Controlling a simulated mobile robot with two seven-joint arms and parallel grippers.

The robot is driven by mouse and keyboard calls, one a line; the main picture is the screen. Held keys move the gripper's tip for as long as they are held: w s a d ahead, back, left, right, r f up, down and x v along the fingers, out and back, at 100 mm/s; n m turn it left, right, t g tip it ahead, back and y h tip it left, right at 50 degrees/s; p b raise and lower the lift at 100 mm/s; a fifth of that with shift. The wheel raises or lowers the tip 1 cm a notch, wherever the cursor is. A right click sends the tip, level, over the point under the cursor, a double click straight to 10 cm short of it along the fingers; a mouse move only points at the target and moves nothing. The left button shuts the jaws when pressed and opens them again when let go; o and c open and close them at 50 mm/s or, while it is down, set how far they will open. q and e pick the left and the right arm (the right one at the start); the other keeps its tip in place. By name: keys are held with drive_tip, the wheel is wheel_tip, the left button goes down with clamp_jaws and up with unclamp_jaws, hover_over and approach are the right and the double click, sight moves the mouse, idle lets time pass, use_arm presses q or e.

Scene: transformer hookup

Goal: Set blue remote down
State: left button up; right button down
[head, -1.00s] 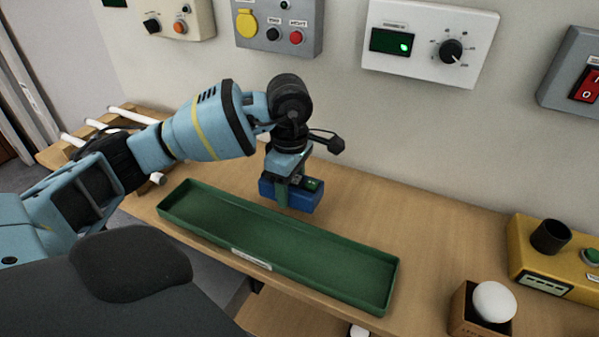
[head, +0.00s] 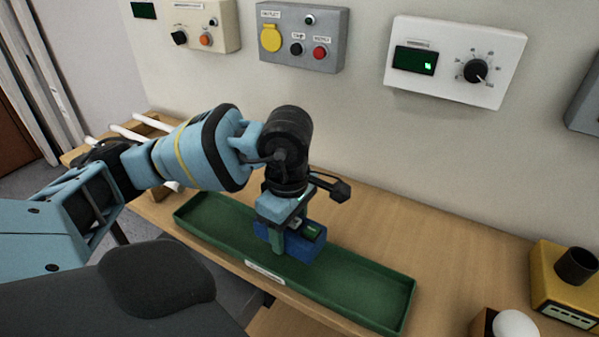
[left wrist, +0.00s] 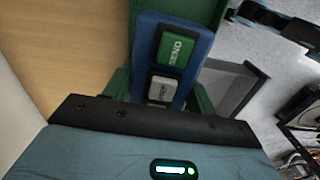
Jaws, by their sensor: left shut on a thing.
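The blue remote (head: 306,243) is held in my left gripper (head: 288,236), over the middle of the long green tray (head: 365,285). In the left wrist view the remote (left wrist: 196,40) shows a green button marked SEND and a grey button below it. The gripper's fingers are mostly hidden there behind the dark wrist edge. Whether the remote's underside touches the tray floor cannot be told. My right gripper does not show.
The tray lies along the front of the wooden table (head: 440,255). A yellow box with a black cup-like part (head: 570,285) and a white ball on a wooden block (head: 514,325) stand at the right. Control panels (head: 455,60) hang on the wall behind.

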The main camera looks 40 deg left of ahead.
use_arm(q)
drive_tip(key=m, duration=0.1)
drive_tip(key=d+m, duration=0.1)
drive_tip(key=shift+w+d+m, duration=0.15)
drive_tip(key=shift+w+m, duration=0.2)
drive_tip(key=shift+m, duration=0.05)
drive_tip(key=w+d+m, duration=0.1)
drive_tip(key=d+m, duration=0.1)
drive_tip(key=m, duration=0.2)
drive_tip(key=w+d+m, duration=0.1)
drive_tip(key=d+m, duration=0.1)
drive_tip(key=m, duration=0.3)
drive_tip(key=d+m, duration=0.2)
drive_tip(key=m, duration=0.2)
drive_tip(key=shift+w+r+m, duration=0.4)
drive_tip(key=m, duration=0.1)
drive_tip(key=d+m, duration=0.1)
drive_tip(key=m, duration=0.1)
drive_tip(key=shift+w+d+r, duration=0.1)
drive_tip(key=shift+w+d, duration=0.05)
drive_tip(key=shift+w, duration=0.1)
drive_tip(key=shift+s, duration=0.1)
